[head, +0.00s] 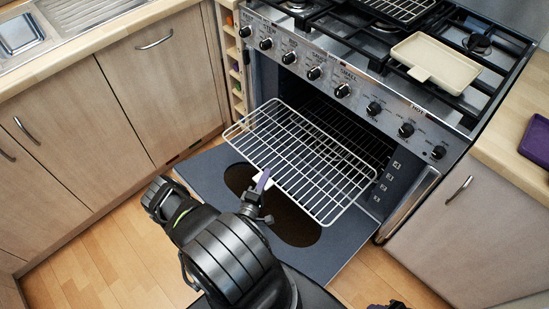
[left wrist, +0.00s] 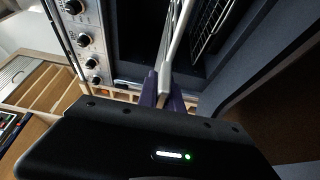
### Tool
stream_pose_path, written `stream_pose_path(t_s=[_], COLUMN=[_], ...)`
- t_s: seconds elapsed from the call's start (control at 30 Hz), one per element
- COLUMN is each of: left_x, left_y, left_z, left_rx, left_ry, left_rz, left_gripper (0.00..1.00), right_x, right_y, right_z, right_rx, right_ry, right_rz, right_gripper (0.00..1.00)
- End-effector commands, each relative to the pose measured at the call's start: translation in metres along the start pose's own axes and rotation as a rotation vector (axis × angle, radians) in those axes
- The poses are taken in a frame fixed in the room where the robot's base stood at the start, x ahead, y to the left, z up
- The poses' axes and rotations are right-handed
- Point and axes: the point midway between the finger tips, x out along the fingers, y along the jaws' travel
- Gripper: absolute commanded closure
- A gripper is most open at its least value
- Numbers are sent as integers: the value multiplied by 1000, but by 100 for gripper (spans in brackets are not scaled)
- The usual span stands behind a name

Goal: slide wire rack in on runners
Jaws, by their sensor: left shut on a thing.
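The wire rack (head: 305,160) is a pale metal grid, held roughly level above the open oven door (head: 215,165). Its far edge is at the mouth of the oven (head: 375,145); I cannot tell whether it sits on any runner. My left gripper (head: 264,180) is shut on the middle of the rack's near edge. In the left wrist view the purple fingers (left wrist: 163,90) pinch the pale rack bar (left wrist: 167,50). Part of my right gripper (head: 388,305) shows at the bottom edge; its jaws are cut off.
Numbered marks (head: 388,178) line the oven's right front edge. Control knobs (head: 343,91) run above the opening. A cream tray (head: 436,62) lies on the hob. Wooden cabinets stand on both sides. The lowered door fills the space below the rack.

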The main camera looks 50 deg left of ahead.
Motion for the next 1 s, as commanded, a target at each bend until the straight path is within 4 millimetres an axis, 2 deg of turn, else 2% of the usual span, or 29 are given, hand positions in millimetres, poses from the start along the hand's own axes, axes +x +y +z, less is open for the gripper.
stream_pose_path(t_s=[0.57, 1.0], left_x=[2, 26], left_y=[1, 1], left_z=[1, 12], left_rx=[-1, -1], left_ry=[0, -2], left_rz=[5, 5], left_gripper=[100, 100], right_x=[0, 8], right_y=[1, 4], right_z=[1, 0], right_rx=[1, 1], right_ry=[-2, -1], right_rz=[1, 1], right_gripper=[64, 64])
